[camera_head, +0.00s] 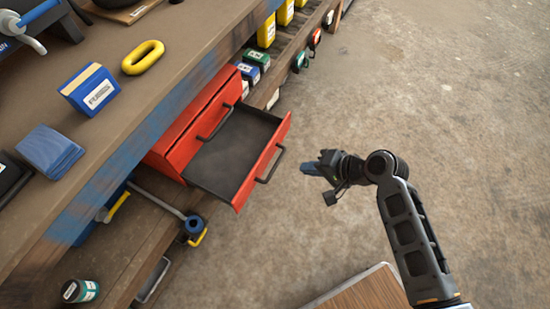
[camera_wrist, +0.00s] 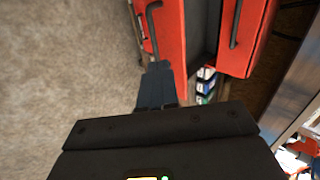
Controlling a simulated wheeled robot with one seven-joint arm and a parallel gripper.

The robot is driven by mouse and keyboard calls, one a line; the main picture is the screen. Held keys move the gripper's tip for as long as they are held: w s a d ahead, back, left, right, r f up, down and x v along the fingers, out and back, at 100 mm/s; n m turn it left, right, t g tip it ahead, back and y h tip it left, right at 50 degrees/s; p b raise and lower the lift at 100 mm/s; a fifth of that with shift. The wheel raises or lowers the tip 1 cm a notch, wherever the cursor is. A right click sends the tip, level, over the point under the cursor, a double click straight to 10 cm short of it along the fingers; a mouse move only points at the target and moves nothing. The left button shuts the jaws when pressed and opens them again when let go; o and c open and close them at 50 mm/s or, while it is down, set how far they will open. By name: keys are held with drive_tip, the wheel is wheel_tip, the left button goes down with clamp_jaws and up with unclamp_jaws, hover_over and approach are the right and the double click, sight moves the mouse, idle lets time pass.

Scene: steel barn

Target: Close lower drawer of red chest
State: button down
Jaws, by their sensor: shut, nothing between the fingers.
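The red chest (camera_head: 186,136) sits on a shelf under the bench. Its lower drawer (camera_head: 235,150) is pulled out, and the dark inside looks empty. The drawer's dark bar handle (camera_head: 270,166) is on its red front. Another handle (camera_head: 215,122) is on the closed front above. My gripper (camera_head: 309,168) is shut and empty, to the right of the drawer front and apart from it in the head view. In the wrist view, the shut fingers (camera_wrist: 157,86) point toward the red drawer front (camera_wrist: 170,38) and its handle (camera_wrist: 152,30). Whether they touch it cannot be told there.
The bench (camera_head: 120,120) overhangs the chest and holds a yellow ring (camera_head: 143,57) and blue boxes. Small boxes (camera_head: 257,59) stand beside the chest. A wooden-topped surface (camera_head: 365,292) is at the bottom. The concrete floor (camera_head: 440,90) to the right is clear.

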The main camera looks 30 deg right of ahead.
drive_tip(key=w, duration=0.1)
approach(263, 160)
drive_tip(key=b+x, duration=0.1)
drive_tip(key=x, duration=0.4)
drive_tip(key=shift+f, duration=0.1)
drive_tip(key=shift+w+a, duration=0.2)
drive_tip(key=w+a+b, duration=0.4)
drive_tip(key=w+a, duration=0.4)
drive_tip(key=w, duration=0.4)
drive_tip(key=shift+a, duration=0.3)
drive_tip(key=shift+s, duration=0.1)
